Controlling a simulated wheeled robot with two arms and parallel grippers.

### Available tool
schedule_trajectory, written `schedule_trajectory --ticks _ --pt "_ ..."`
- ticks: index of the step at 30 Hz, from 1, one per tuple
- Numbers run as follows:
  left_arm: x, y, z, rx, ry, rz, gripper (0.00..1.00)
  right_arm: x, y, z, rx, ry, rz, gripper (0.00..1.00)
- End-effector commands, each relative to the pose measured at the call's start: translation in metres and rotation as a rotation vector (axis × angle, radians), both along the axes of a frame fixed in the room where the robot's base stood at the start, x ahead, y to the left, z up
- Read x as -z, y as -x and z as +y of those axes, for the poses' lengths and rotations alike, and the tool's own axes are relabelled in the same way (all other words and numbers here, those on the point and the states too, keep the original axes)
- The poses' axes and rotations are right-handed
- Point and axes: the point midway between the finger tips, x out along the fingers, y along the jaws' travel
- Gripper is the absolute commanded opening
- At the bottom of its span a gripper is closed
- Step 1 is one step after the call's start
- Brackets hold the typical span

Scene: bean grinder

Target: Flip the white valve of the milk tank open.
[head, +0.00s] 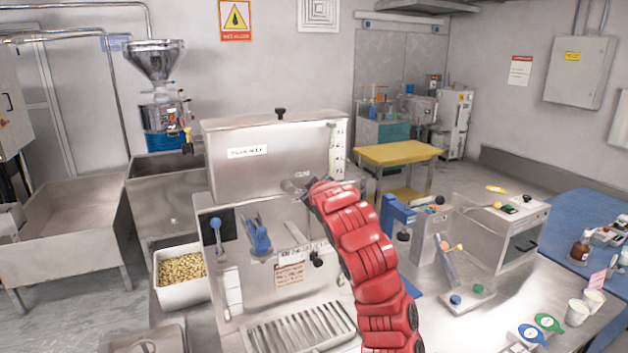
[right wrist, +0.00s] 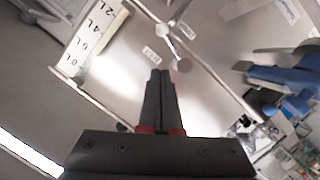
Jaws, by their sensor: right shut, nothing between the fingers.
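The milk tank (head: 262,160) is a steel box with a white label, a black lid knob and a level scale at its right edge. In the right wrist view its steel face (right wrist: 125,75) shows that scale at the upper left. The white valve (right wrist: 168,38) is a small handle with round ends, between two small printed labels. It is hidden in the head view behind my right arm. My right gripper (right wrist: 160,74) is shut and empty, its tips just below the valve in the picture; I cannot tell whether they touch. My left gripper is out of view.
Below the tank is a steel machine with a blue lever (head: 257,236) and a drip grate (head: 300,330). A blue press stand (head: 396,214) and a steel box with a window (head: 500,232) stand to the right. A bean bin (head: 180,277) is at left.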

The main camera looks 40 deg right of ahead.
Motion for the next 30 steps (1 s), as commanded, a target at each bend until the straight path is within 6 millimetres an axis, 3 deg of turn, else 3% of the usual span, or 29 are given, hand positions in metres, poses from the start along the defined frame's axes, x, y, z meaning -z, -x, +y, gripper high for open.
schedule_trajectory --ticks 1,6,12,18,30 --pt "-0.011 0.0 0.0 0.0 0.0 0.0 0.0 0.0 -0.009 -0.003 0.0 -0.005 0.005 0.0" --pt "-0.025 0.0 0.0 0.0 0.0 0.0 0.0 0.005 -0.03 -0.014 -0.001 -0.003 0.002 0.0" --pt "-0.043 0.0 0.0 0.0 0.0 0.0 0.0 0.026 -0.036 -0.034 0.002 0.0 0.003 0.0" --pt "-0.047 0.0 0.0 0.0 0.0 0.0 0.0 0.037 -0.039 -0.04 0.002 0.001 0.002 0.0" --pt "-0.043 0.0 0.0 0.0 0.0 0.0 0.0 0.038 -0.039 -0.041 0.002 -0.004 -0.003 0.0"
